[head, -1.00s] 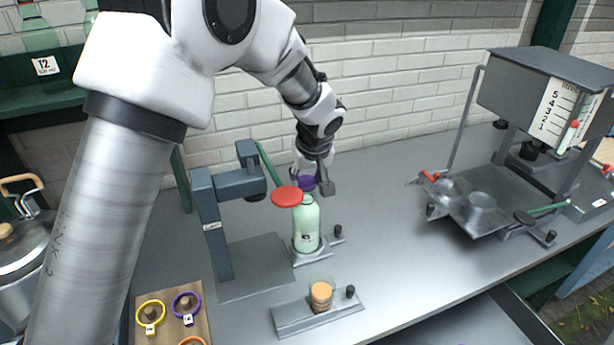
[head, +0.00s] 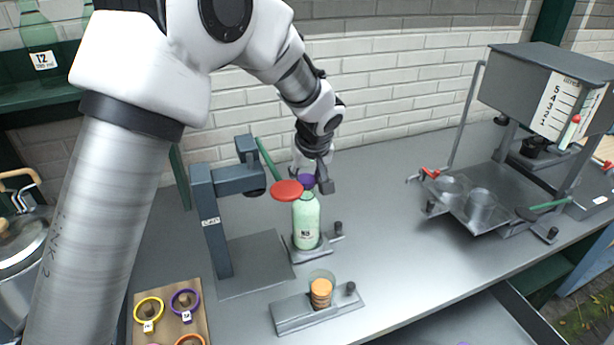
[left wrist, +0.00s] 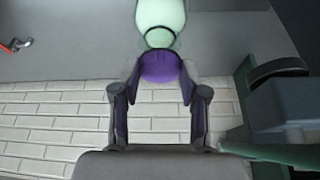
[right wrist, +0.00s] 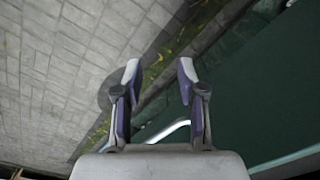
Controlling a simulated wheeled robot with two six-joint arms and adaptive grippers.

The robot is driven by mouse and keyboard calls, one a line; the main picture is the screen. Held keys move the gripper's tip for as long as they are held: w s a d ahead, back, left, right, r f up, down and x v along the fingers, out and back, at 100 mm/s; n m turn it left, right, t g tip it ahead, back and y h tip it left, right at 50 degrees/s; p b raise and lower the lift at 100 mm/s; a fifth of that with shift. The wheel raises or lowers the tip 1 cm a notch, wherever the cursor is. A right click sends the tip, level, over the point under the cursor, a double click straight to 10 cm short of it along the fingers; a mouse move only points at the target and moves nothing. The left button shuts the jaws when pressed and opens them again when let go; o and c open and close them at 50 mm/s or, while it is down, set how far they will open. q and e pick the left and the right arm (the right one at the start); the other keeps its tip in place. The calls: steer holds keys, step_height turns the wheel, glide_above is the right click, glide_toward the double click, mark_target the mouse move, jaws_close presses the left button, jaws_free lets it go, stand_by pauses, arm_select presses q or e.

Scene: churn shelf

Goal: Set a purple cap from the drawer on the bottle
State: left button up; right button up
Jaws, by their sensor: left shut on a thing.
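A green bottle (head: 306,222) with a small label stands upright in a grey holder (head: 322,254) on the bench. My left gripper (head: 312,183) is shut on a purple cap (head: 307,181) right over the bottle's mouth. In the left wrist view the cap (left wrist: 159,66) sits between the fingertips (left wrist: 160,72), in line with the bottle's neck (left wrist: 160,30); whether it touches the neck I cannot tell. My right gripper (right wrist: 158,82) is open and empty above the floor. The drawer (head: 480,325) shows partly at the lower right, with a bit of purple at the frame's bottom edge.
A grey press (head: 214,225) with a red disc (head: 287,190) and green lever stands close left of the bottle. A holder with a glass of tan discs (head: 320,292) is in front. A board with coloured rings (head: 168,318) lies lower left. A large dispenser (head: 545,95) stands right.

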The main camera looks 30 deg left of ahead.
arm_select(q)
steer(key=shift+f+b, duration=0.4)
steer(key=shift+w, duration=0.1)
steer(key=o, duration=0.8)
steer(key=shift+c, duration=0.2)
steer(key=shift+c, duration=0.7)
steer(key=shift+r, duration=0.1)
